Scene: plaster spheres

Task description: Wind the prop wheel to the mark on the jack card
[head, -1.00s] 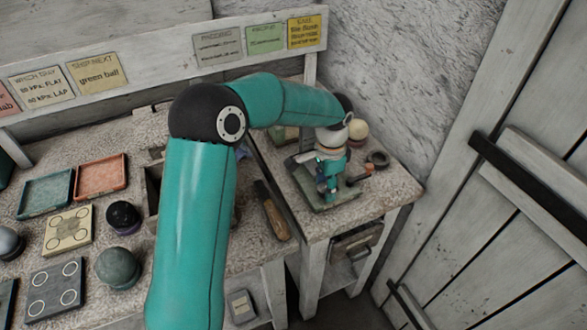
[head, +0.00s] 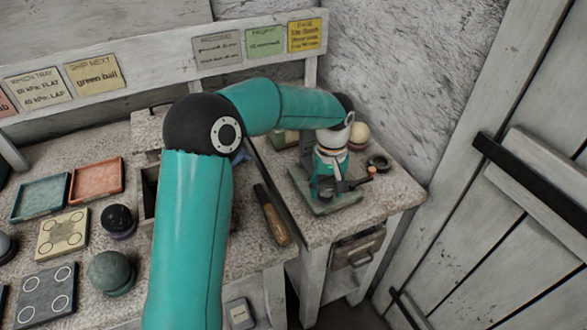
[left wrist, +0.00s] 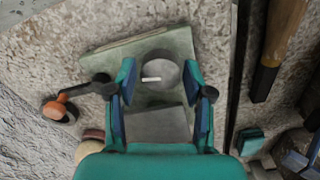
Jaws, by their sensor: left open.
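A grey round disc (left wrist: 160,76) with a short white line lies on a pale green plate (left wrist: 118,48) in the left wrist view. It looks like the prop wheel. A dark arm with an orange knob (left wrist: 56,108) reaches out to the left; its inner end is partly hidden by a finger. The green plate (head: 352,196) is on the right-hand bench in the head view. My left gripper (left wrist: 165,92) is open above it, its fingers on either side of the disc; contact cannot be told. The yellow card (head: 305,36) at the top right has text too small to read surely.
A black ring (head: 378,162) and a pale ball (head: 358,133) are near the plate. A wooden-handled tool (head: 272,218) lies to its left. Trays and dark balls (head: 111,273) stand on the left bench. A plank door (head: 530,190) is at the right.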

